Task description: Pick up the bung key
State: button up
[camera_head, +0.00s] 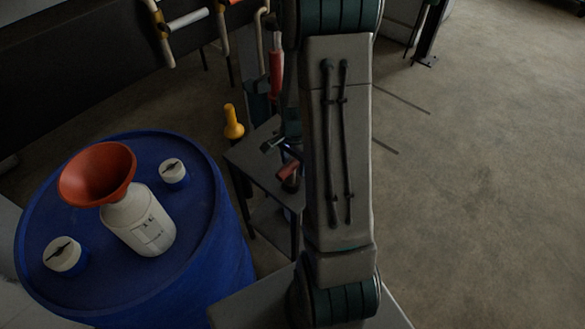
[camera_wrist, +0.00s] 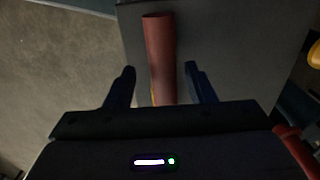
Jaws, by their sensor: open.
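A dull red cylinder (camera_wrist: 160,50), which looks like the bung key's handle, lies between the two dark fingers of my gripper (camera_wrist: 159,72) in the wrist view. The fingers stand apart, with a gap on each side of it. Its near end is hidden behind the gripper body. In the head view a short red piece (camera_head: 288,171), likely the same thing, shows on the small grey table (camera_head: 250,158), just left of my arm. My gripper there is mostly hidden behind my arm.
A blue drum (camera_head: 205,245) at left carries a white bottle (camera_head: 145,225), an orange funnel (camera_head: 98,172) and two white caps. A yellow object (camera_head: 232,122) stands at the table's far left. A grey-green fitting (camera_head: 271,144) lies nearby. Open floor is at right.

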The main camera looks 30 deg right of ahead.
aim_at(292, 176)
jog(key=shift+w+a+f, duration=0.1)
jog(key=shift+a+f, duration=0.05)
jog(key=shift+f, duration=0.9)
jog(key=shift+a+f, duration=0.1)
jog(key=shift+f, duration=0.9)
grip_shut()
jog(key=shift+r, duration=0.1)
